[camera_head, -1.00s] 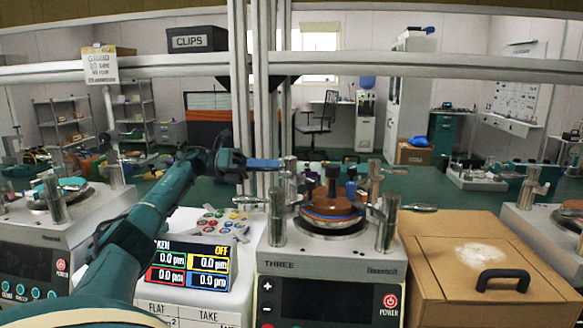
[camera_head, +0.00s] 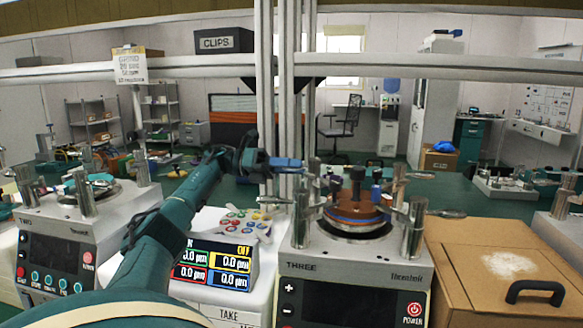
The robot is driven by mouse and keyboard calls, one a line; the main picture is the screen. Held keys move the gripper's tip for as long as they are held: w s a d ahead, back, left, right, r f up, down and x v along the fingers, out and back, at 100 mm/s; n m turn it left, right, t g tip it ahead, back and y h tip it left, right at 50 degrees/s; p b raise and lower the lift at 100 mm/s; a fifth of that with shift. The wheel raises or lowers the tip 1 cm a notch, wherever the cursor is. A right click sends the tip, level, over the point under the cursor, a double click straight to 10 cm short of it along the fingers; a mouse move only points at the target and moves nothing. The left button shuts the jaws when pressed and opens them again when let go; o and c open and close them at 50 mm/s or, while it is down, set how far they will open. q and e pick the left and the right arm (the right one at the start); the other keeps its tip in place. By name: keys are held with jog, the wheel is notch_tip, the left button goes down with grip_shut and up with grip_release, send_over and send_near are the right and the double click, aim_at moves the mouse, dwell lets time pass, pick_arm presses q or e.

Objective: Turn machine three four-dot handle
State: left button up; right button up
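Machine three (camera_head: 301,266) stands right of centre, labelled THREE, with a dark screen and a red power button. Metal posts with side handles ring its round plate: a front left post (camera_head: 301,222), a front right post (camera_head: 412,230) with its handle (camera_head: 447,214) pointing right, and a back left post (camera_head: 314,168). The dot marks are too small to read, so I cannot tell which is the four-dot handle. My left gripper (camera_head: 287,162) is level with the back left post's top, just left of it in the picture. Whether its blue fingers are apart is unclear. My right gripper is out of view.
Machine two (camera_head: 40,222) is at the left. A gauge display (camera_head: 215,266) stands left of machine three, with coloured discs on a sheet (camera_head: 240,222) behind it. A brown box with a black handle (camera_head: 500,270) adjoins on the right. Upright rails (camera_head: 265,100) rise behind.

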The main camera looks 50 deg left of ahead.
pick_arm(q)
notch_tip(320, 180, up, 10)
jog(key=shift+r+p, duration=0.1)
jog(key=shift+p, duration=1)
